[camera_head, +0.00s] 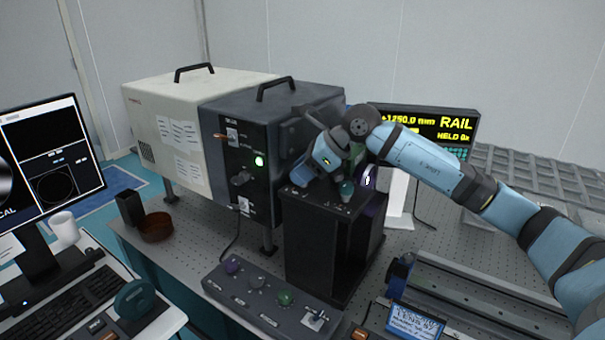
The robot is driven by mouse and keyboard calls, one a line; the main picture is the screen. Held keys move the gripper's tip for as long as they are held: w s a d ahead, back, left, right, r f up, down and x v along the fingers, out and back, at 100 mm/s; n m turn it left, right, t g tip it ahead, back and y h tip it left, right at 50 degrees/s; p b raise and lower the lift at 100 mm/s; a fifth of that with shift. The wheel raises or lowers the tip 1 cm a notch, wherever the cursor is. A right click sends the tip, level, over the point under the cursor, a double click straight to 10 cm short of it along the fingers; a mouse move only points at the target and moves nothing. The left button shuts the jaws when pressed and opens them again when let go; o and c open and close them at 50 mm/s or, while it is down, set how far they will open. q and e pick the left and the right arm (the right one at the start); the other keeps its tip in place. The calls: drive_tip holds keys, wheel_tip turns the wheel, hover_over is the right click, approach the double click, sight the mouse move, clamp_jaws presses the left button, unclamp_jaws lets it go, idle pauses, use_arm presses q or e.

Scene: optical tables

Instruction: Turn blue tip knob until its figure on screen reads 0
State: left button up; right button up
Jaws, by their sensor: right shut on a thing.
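My right gripper (303,175) reaches over from the right, above the black stand (312,240). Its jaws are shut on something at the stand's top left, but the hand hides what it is. I cannot make out the blue tip knob for certain. A green-tipped knob (346,190) stands on the stand's top, just right of the hand. A dark screen (435,125) behind my arm reads "+1250.0 mm", "RAIL" and "HELD 0x", partly covered. A small blue screen (414,323) at the bottom has text too small to read surely. My left gripper is not in view.
A white and dark grey instrument box (225,140) stands left of the stand. A control box (270,295) with several coloured knobs lies in front. A rail (485,300) runs at the right. A brown dish (156,227) and a monitor (50,165) are at the left.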

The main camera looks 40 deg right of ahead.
drive_tip(key=n+g+y, duration=0.1)
drive_tip(key=n+g, duration=0.1)
drive_tip(key=n+g+y+b, duration=0.1)
drive_tip(key=n, duration=0.2)
drive_tip(key=shift+n+g, duration=0.3)
drive_tip(key=shift+g, duration=0.1)
drive_tip(key=n+g+b, duration=0.2)
drive_tip(key=n+g, duration=0.1)
drive_tip(key=n, duration=0.2)
drive_tip(key=shift+s+g, duration=0.1)
drive_tip(key=shift+g, duration=0.3)
drive_tip(key=o, duration=0.9)
drive_tip(key=v, duration=1.3)
drive_tip(key=shift+w+d+r, duration=0.1)
drive_tip(key=shift+w+d, duration=0.15)
drive_tip(key=shift+d, duration=0.2)
